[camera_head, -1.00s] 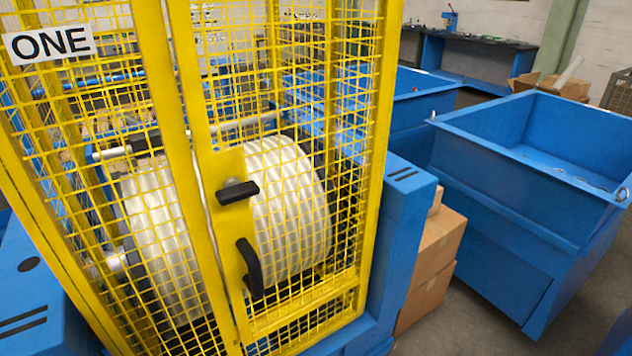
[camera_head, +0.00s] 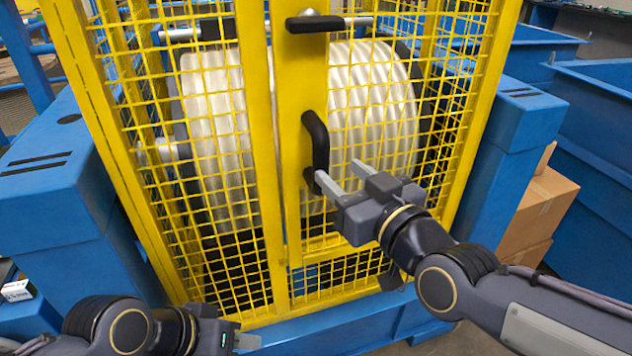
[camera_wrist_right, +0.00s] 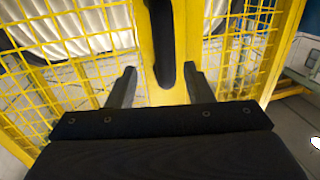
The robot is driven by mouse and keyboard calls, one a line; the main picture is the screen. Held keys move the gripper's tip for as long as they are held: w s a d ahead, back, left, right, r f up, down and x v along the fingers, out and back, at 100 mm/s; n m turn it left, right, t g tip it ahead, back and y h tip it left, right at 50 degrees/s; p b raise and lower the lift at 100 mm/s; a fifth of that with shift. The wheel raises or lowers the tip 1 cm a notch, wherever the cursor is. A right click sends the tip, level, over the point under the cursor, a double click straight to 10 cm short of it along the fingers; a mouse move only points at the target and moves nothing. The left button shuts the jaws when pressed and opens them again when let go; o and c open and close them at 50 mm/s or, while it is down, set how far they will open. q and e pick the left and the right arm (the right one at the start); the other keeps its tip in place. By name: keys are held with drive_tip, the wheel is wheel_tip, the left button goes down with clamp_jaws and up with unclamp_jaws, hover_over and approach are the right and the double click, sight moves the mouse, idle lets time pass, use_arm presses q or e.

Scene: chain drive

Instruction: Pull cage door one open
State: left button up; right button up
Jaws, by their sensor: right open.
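The yellow mesh cage door (camera_head: 300,90) stands in front of a large pale ribbed drum (camera_head: 375,95). Its stile appears in line with the post to its left. A black upright pull handle (camera_head: 317,140) is on the stile, with a black latch lever (camera_head: 314,23) lying level above it. My right gripper (camera_head: 342,174) is open and empty at the handle's lower end. In the right wrist view, the handle (camera_wrist_right: 163,45) lies ahead between the two parted fingers (camera_wrist_right: 160,88). Contact cannot be told. My left gripper (camera_head: 240,342) is low at the cage's foot, its jaws unclear.
Blue machine housings stand left (camera_head: 50,190) and right (camera_head: 520,120) of the cage. Cardboard boxes (camera_head: 535,210) are stacked at the right, beside a blue bin (camera_head: 600,150). A blue base beam (camera_head: 330,335) runs along the cage's foot.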

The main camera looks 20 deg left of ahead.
sight(314, 153)
drive_tip(key=shift+a, duration=0.55)
drive_tip(key=shift+w+a, duration=0.25)
drive_tip(key=shift+a, duration=0.05)
drive_tip(key=x, duration=0.6)
drive_tip(key=shift+w+a+r, duration=0.15)
drive_tip(key=shift+w+a, duration=0.1)
drive_tip(key=shift+w, duration=0.1)
clamp_jaws()
